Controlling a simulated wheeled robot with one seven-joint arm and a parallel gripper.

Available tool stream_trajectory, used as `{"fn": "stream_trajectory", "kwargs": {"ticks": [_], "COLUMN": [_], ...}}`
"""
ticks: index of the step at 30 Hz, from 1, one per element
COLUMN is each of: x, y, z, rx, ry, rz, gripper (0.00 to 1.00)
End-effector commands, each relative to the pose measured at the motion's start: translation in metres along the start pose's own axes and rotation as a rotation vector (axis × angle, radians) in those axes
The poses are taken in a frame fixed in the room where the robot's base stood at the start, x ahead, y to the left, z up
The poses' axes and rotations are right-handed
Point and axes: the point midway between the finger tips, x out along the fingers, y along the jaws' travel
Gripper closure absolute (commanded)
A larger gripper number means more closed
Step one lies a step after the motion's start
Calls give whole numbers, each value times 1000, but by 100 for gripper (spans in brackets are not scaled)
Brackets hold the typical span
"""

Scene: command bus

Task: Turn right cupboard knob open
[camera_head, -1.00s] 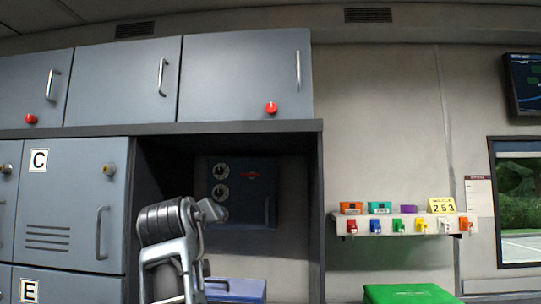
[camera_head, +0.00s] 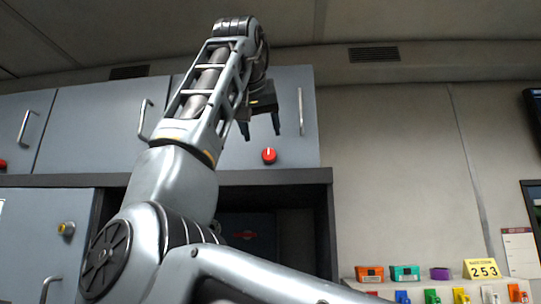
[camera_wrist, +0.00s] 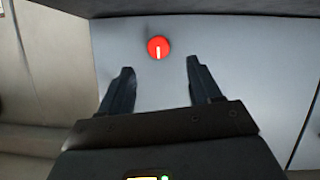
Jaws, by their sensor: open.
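The right cupboard knob (camera_head: 269,155) is a round red knob near the lower edge of the right upper cupboard door (camera_head: 295,152). A white mark on its face stands upright. My gripper (camera_head: 260,132) is in front of that door, a little above the knob in the head view. In the wrist view the knob (camera_wrist: 158,47) lies beyond the fingertips, about midway between them. My gripper (camera_wrist: 160,68) is open and empty there, apart from the knob. The door looks shut. Its vertical handle (camera_head: 301,111) is to the right of the gripper.
My arm hides much of the middle upper door. Another red knob (camera_head: 3,163) shows at the far left. Below the cupboards is a dark recess (camera_head: 290,240). A shelf with coloured boxes (camera_head: 370,273) and a yellow number card (camera_head: 481,268) is at the lower right.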

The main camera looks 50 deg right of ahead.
Motion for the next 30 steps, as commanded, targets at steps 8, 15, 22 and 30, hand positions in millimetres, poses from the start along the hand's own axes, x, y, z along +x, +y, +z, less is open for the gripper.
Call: {"fn": "stream_trajectory", "kwargs": {"ticks": [8,15,22,30], "x": [27,61,76,77], "y": [2,2,1,1], "z": [-2,-3,-1,-1], "rx": [2,1,1,2], "ry": [-4,-2,-1,-1], "rz": [-1,-1,0,-1], "gripper": [37,37,37,39]}}
